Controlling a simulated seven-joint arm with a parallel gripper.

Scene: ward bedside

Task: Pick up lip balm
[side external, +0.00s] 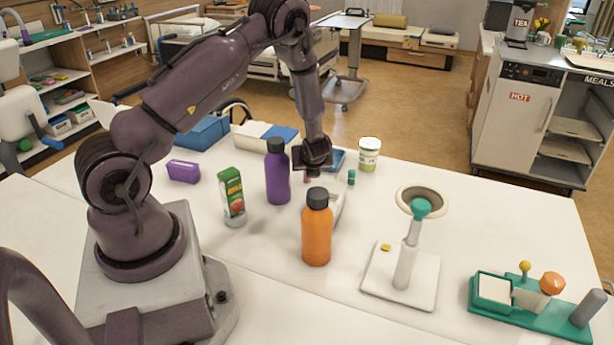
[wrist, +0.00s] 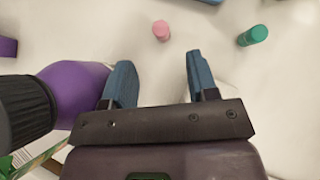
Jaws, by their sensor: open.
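Two small upright-looking cylinders could be the lip balm, and I cannot tell which one is. A pink one (wrist: 161,30) lies ahead of my gripper, roughly between the lines of its fingers in the wrist view. A teal one (wrist: 252,36) is farther right; it also shows in the side view (side external: 351,177), just right of my gripper (side external: 313,172). In the wrist view my gripper (wrist: 159,78) is open, with nothing between its two blue fingers. In the side view the pink one is mostly hidden by my gripper.
A purple bottle (side external: 278,172) stands close to my gripper's left finger. An orange bottle (side external: 316,228) stands in front. A green carton (side external: 231,194), a white-and-green jar (side external: 369,153) and a white stand (side external: 400,285) are around. The table between the jar and stand is partly clear.

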